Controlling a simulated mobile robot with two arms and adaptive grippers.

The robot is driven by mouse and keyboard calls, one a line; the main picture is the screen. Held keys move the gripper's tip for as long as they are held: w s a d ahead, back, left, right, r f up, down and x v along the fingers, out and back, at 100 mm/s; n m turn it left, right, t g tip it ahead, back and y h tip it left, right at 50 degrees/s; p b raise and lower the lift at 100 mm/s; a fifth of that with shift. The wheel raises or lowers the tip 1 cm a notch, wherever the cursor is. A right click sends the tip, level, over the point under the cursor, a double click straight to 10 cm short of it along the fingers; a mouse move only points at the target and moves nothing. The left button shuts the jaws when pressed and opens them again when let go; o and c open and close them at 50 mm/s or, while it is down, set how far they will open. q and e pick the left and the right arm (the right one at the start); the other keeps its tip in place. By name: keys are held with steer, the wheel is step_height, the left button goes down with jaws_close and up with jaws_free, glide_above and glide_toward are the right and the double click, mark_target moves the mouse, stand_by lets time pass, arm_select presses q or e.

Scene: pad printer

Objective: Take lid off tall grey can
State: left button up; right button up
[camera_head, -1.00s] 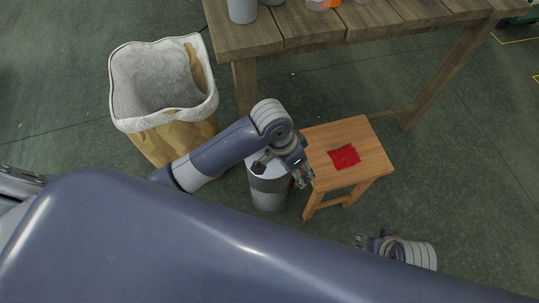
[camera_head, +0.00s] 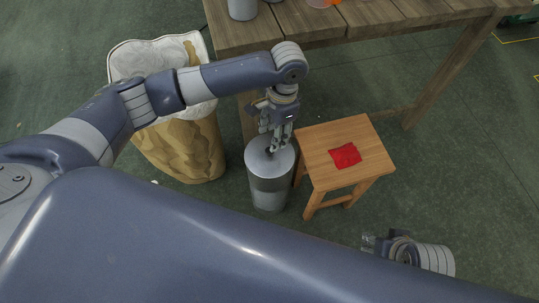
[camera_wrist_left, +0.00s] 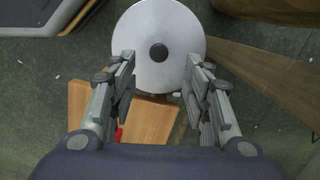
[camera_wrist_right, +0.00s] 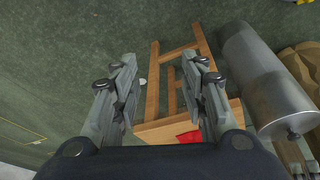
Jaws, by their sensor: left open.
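The tall grey can (camera_head: 268,190) stands on the floor, left of the wooden stool. Its round lid (camera_head: 255,162) is on top, with a small dark knob (camera_wrist_left: 158,53) at the centre. My left gripper (camera_head: 272,145) points down close over the lid, fingers apart. In the left wrist view the knob lies between the open fingers, towards their tips; whether they are level with it I cannot tell. In the right wrist view the can (camera_wrist_right: 262,75) shows at the right. My right gripper (camera_wrist_right: 160,62) is open and empty, low near the stool.
The wooden stool (camera_head: 320,165) with a red cloth (camera_head: 345,155) stands right beside the can. A lined bin (camera_head: 190,150) stands to the left. A wooden table (camera_head: 235,35) holding a grey container (camera_head: 242,8) is behind.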

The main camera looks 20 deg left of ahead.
mark_target(270, 154)
arm_select(q)
steer(key=shift+f, duration=0.9)
steer(key=shift+s+a+f, duration=0.1)
steer(key=shift+f, duration=0.1)
steer(key=f, duration=0.1)
steer(key=f+b, duration=0.1)
steer(key=f, duration=0.1)
steer(key=f+b, duration=0.1)
steer(key=shift+s+a+f, duration=0.25)
steer(key=shift+s+f, duration=0.1)
steer(key=shift+f, duration=0.05)
steer(key=shift+r, duration=0.1)
arm_select(e)
steer(key=shift+s+d+r, duration=0.1)
steer(key=shift+s+r, duration=0.2)
steer(key=shift+s, duration=0.15)
arm_select(q)
steer(key=c, duration=1)
